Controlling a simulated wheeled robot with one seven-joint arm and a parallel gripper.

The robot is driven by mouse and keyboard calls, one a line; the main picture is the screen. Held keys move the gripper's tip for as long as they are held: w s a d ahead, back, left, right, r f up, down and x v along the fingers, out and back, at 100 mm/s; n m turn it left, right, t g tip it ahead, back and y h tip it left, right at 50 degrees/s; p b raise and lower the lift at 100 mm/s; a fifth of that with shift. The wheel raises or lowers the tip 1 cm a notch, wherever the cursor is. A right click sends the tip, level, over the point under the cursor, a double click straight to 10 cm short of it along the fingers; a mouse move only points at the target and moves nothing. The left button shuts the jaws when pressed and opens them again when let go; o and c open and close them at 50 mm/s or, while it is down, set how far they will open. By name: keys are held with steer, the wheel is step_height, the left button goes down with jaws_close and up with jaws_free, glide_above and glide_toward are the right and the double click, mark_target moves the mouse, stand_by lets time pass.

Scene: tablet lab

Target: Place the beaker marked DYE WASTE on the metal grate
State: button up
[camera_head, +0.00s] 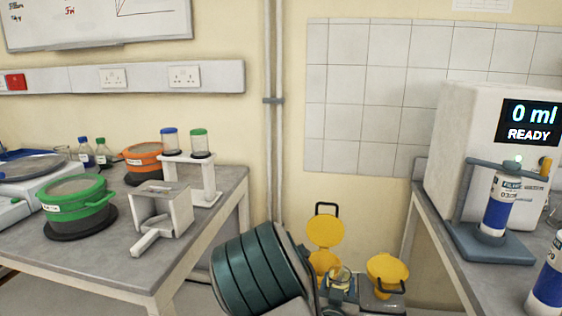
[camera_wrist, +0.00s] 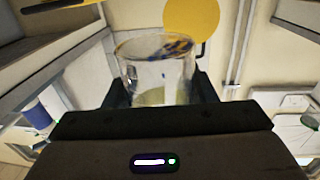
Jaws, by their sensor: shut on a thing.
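A clear glass beaker (camera_wrist: 158,72) stands between the fingers of my gripper (camera_wrist: 160,92) in the wrist view. It has some yellowish colour near its bottom and dark blue marks near its rim; I cannot read any label on it. In the head view the beaker (camera_head: 341,273) is small, at the lower middle, with my gripper (camera_head: 338,284) shut around it, near the yellow lidded things. I cannot make out a metal grate in either view.
A left table (camera_head: 110,262) holds green and orange pots and a white stand. A right bench (camera_head: 480,280) carries a dispenser reading "0 ml READY" (camera_head: 528,122).

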step_height(320, 180, up, 11)
steer(key=p, duration=0.9)
steer(key=f+n+y, duration=0.1)
steer(key=f, duration=0.2)
steer(key=w+f+n+y, duration=0.1)
steer(key=f+y, duration=0.1)
steer(key=f, duration=0.2)
steer(key=w+f+n+y, duration=0.1)
steer(key=f, duration=0.2)
steer(key=shift+w+f+t+y, duration=0.15)
steer(key=shift+f+t+y, duration=0.25)
steer(key=shift+d+f, duration=0.1)
steer(key=shift+f, duration=0.4)
steer(key=shift+r, duration=0.1)
steer(key=s, duration=0.1)
steer(key=s+r, duration=0.2)
steer(key=shift+s, duration=0.4)
steer(key=shift+s+r+n, duration=0.15)
steer(key=shift+s+n, duration=0.15)
steer(key=shift+s, duration=0.1)
